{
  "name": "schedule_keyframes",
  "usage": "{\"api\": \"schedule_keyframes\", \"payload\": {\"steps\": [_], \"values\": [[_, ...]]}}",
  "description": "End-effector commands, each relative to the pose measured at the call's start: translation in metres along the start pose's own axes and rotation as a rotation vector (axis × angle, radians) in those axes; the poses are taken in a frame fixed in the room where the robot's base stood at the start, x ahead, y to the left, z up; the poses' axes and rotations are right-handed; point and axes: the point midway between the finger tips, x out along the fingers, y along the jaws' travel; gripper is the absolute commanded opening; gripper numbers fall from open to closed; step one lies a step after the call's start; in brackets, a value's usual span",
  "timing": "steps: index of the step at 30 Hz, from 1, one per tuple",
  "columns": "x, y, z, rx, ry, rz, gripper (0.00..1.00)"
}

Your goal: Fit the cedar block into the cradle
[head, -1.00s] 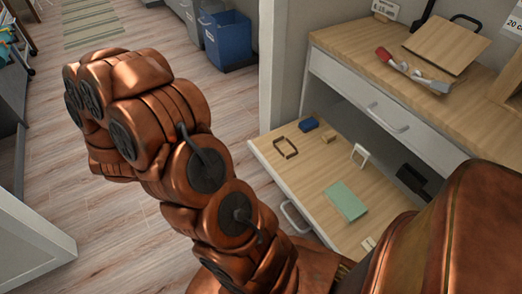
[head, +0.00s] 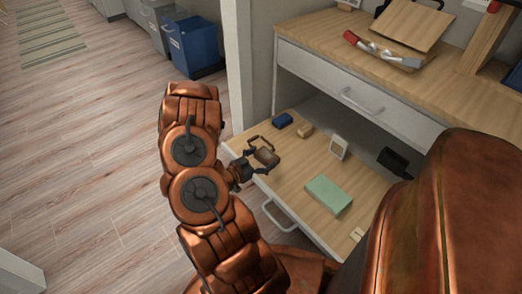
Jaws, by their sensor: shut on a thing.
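My gripper (head: 261,155) is low over the left part of the pulled-out drawer. Its dark fingers are closed around a small brown block (head: 267,156), which looks like the cedar block. The cradle appears to be the dark, thin frame that stood on the drawer here; gripper and block now cover most of it. I cannot tell whether the block is inside the cradle, resting on it or just above it.
In the drawer (head: 288,185) lie a blue block (head: 282,120), a small tan block (head: 305,130), a white framed item (head: 338,147), a green box (head: 329,194) and a black object (head: 393,161). The desktop (head: 345,50) overhangs the drawer's back.

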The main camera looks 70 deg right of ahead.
Motion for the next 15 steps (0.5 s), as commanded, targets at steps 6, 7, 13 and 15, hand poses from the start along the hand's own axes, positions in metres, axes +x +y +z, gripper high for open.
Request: {"api": "schedule_keyframes", "payload": {"steps": [6, 7, 13, 15], "values": [[0.018, 0.036, 0.011, 0.014, 0.002, 0.081, 0.54], [0.019, 0.036, 0.011, 0.015, 0.002, 0.084, 0.54], [0.031, 0.010, 0.013, 0.020, 0.006, 0.085, 0.54], [0.037, -0.003, 0.014, 0.020, 0.004, 0.088, 0.54]]}}
